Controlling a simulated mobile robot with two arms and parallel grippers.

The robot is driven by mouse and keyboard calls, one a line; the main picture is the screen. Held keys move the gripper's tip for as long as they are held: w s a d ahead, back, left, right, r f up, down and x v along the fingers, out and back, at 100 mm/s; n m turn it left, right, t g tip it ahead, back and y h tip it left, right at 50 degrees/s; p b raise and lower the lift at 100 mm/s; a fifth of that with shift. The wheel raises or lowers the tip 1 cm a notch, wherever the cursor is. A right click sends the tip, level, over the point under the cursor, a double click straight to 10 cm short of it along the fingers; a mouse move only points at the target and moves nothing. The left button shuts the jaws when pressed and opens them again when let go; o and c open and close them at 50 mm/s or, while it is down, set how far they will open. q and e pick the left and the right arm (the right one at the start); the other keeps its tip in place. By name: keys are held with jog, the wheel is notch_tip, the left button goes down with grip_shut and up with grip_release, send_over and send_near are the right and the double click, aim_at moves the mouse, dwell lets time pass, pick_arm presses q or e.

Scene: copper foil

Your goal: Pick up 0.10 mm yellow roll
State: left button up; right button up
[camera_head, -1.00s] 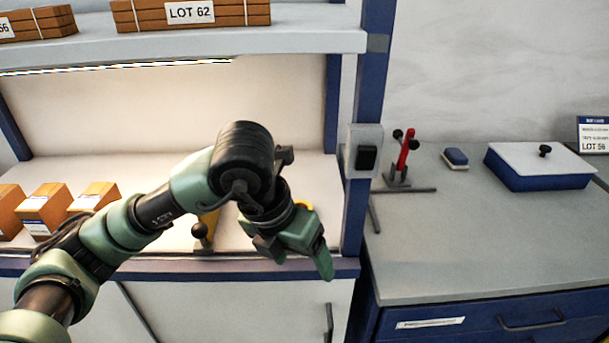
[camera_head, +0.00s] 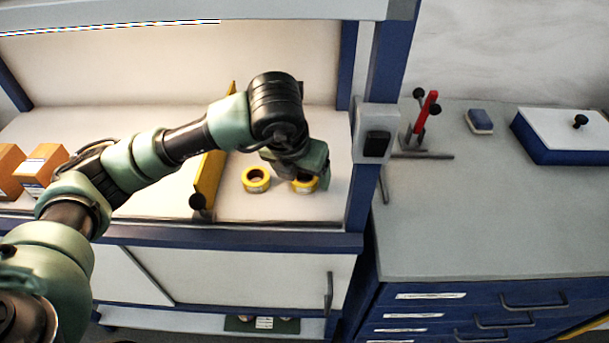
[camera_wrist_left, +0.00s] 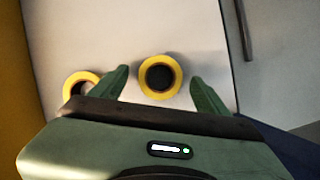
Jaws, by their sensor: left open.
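Two yellow rolls stand on the pale bench shelf; I cannot read a thickness on either. The left roll (camera_head: 256,187) stands clear in the head view. The right roll (camera_head: 303,187) is partly hidden by my left gripper (camera_head: 312,172), which is right over it. In the left wrist view, one roll (camera_wrist_left: 160,94) appears between the spread fingers of my open left gripper (camera_wrist_left: 159,76), with a gap on each side. The other roll (camera_wrist_left: 71,86) lies outside the left finger and is partly covered. My right gripper is not in view.
A yellow bar with a black knob (camera_head: 207,180) stands left of the rolls. Orange boxes (camera_head: 40,165) are at the far left. A blue post (camera_head: 362,195) bounds the shelf on the right. A counter with a red-handled clamp (camera_head: 425,112) and a blue box (camera_head: 570,150) lies beyond.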

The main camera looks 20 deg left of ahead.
pick_arm(q)
jog(key=shift+w+f, duration=0.1)
jog(key=shift+f, duration=0.15)
jog(key=c, duration=1.5)
jog(key=shift+w+r, duration=0.1)
jog(key=shift+r, duration=0.1)
